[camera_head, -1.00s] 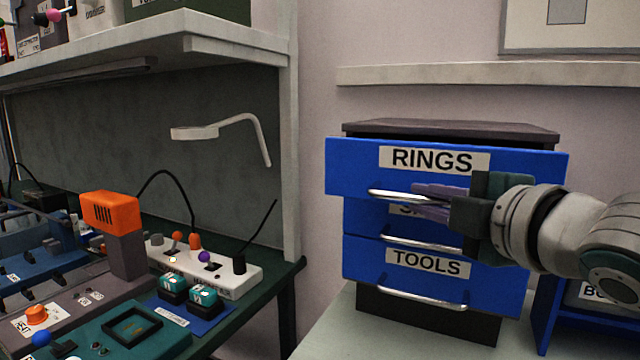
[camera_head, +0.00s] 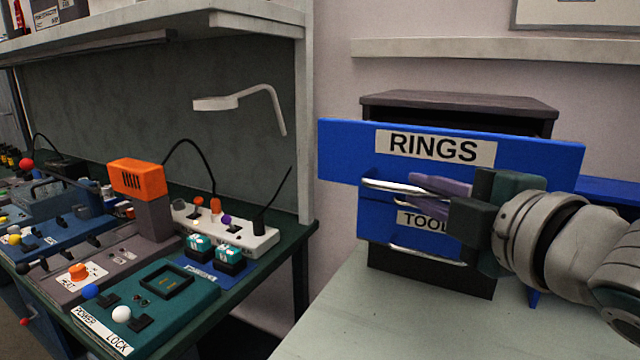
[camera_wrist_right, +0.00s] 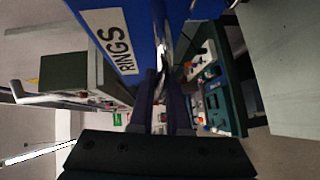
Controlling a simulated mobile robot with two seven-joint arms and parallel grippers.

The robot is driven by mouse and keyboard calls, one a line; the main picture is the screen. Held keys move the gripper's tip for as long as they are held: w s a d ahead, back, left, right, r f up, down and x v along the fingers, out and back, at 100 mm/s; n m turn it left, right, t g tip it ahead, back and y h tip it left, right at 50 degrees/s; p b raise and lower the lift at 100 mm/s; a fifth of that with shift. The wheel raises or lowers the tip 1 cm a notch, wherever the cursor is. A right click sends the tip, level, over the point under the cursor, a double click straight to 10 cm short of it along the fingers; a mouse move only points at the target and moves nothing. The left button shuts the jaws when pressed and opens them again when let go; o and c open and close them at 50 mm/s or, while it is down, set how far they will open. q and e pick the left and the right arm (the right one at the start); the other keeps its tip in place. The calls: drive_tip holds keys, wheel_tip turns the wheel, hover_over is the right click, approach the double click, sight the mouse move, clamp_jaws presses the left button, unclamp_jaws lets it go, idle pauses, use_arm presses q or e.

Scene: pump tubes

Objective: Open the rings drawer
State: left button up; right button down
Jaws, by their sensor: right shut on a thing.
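The rings drawer (camera_head: 345,150) is the top blue drawer of a small dark-topped cabinet (camera_head: 460,102). Its front, with the RINGS label, stands well forward of the cabinet, and a dark gap shows behind its upper edge. My right gripper (camera_head: 425,186) is shut on the drawer's silver bar handle (camera_head: 385,187), coming from the right. The right wrist view shows the purple fingers (camera_wrist_right: 160,100) reaching to the handle beside the blue front (camera_wrist_right: 85,10). The drawer's inside is hidden. My left gripper is not in view.
The tools drawer (camera_head: 375,222) below sits further back. A pale counter (camera_head: 400,315) is clear in front of the cabinet. At left, a dark green bench holds a power strip (camera_head: 235,235), an orange-topped device (camera_head: 140,180) and a teal lock panel (camera_head: 185,310).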

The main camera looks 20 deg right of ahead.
drive_tip(key=c, duration=0.9)
unclamp_jaws()
drive_tip(key=shift+s, duration=0.1)
drive_tip(key=s+r+b, duration=0.1)
drive_tip(key=s, duration=0.8)
drive_tip(key=shift+s+a+r, duration=0.2)
drive_tip(key=shift+s+a, duration=0.1)
